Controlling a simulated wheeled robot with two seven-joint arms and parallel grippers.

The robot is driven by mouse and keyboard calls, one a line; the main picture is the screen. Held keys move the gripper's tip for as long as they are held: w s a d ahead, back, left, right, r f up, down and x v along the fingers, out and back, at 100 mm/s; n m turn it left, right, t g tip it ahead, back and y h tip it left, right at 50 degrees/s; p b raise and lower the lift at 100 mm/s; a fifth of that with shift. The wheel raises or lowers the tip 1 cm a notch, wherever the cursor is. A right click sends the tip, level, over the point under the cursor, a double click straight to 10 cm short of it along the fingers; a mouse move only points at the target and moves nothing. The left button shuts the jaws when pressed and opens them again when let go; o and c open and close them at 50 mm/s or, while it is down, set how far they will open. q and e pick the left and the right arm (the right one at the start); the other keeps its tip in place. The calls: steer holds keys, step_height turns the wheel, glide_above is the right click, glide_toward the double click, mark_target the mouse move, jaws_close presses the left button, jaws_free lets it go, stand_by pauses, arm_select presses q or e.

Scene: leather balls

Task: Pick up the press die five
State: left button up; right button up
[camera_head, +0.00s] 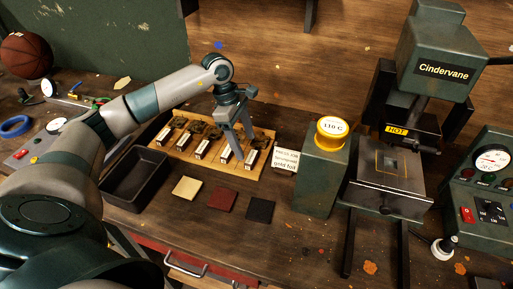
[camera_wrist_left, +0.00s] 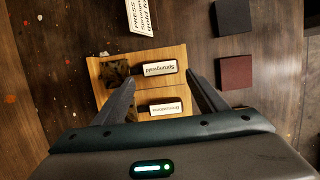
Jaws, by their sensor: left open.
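Several press dies with white name labels stand in a row on a pale wooden board (camera_head: 215,168). No die numbers are readable. The rightmost die (camera_head: 251,159) is fifth from the left and shows in the left wrist view as the labelled block (camera_wrist_left: 159,68) near the board's end. Its neighbour (camera_head: 226,154) is the lower block (camera_wrist_left: 166,107) in that view. My left gripper (camera_head: 244,146) is open and empty above the right end of the board. In the left wrist view its fingers (camera_wrist_left: 162,82) spread on either side of these two dies. My right gripper is not in view.
A sign card (camera_head: 285,161) stands right of the board, before a green pedestal (camera_head: 320,180) with a yellow dial. A press marked HOT (camera_head: 390,185) is farther right. A black tray (camera_head: 136,181) and tan, red and black squares (camera_head: 221,200) lie in front.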

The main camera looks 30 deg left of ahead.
mark_target(251, 156)
arm_select(q)
steer(key=shift+d+f+p, duration=0.2)
steer(key=shift+f+p, duration=0.05)
steer(key=shift+p, duration=0.2)
steer(key=p+x, duration=0.2)
steer(key=x, duration=0.1)
steer(key=shift+d+f, duration=0.25)
steer(key=shift+f, duration=0.05)
steer(key=shift+w+f, duration=0.1)
steer(key=shift+f, duration=0.35)
steer(key=c, duration=0.8)
